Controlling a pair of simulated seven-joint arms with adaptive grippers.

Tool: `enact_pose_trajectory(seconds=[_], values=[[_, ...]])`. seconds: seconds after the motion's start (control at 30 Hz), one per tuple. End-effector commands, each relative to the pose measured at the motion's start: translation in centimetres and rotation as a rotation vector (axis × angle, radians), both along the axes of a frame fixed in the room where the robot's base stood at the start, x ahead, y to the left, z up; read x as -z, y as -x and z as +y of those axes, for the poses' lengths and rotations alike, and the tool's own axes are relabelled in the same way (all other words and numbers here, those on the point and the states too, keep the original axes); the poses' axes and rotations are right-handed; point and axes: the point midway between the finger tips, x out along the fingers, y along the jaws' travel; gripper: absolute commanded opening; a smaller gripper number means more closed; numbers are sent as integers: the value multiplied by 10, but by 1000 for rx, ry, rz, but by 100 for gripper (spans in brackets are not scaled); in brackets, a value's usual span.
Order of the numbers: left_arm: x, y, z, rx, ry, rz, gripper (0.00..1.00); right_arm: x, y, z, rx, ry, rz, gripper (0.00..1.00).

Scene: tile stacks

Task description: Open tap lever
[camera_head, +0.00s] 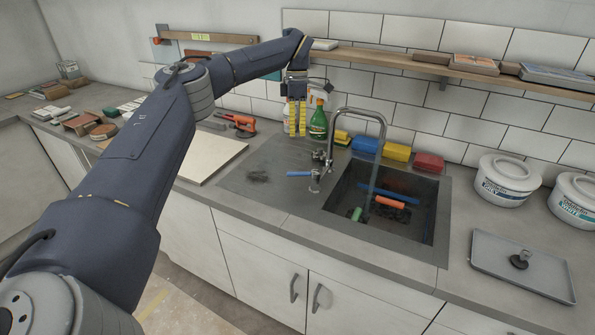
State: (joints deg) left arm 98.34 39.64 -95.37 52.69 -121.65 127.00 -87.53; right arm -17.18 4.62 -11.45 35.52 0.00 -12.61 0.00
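The chrome tap (361,110) stands at the left edge of the sink, its spout arching over the basin. Its blue lever (299,174) points left, roughly level, low beside the tap's base. A thin grey streak runs below the spout into the basin; I cannot tell if it is water. My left gripper (297,133) points down with two yellow fingers close together, above and behind the lever and apart from it. Nothing shows between the fingers, but I cannot tell how far they are open. My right gripper is not in view.
The sink (432,225) holds a blue brush and an orange item. A green bottle (318,122) stands close right of my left gripper. Sponges (397,152) line the back. White tubs (506,182) and a grey tray (522,265) are right. The worktop left of the lever is mostly clear.

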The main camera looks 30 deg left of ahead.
Motion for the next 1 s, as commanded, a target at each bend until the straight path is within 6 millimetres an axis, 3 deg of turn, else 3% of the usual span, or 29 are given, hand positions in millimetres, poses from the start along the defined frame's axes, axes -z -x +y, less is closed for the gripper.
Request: enact_pose_trajectory(seconds=[0.3, 0.6, 1.0], values=[[60, 11, -6, 0, 1, 3, 35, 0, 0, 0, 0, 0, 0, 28], [107, 18, -11, 0, 1, 1, 35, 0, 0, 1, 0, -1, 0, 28], [136, 22, -15, 0, 0, -1, 35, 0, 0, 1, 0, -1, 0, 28]])
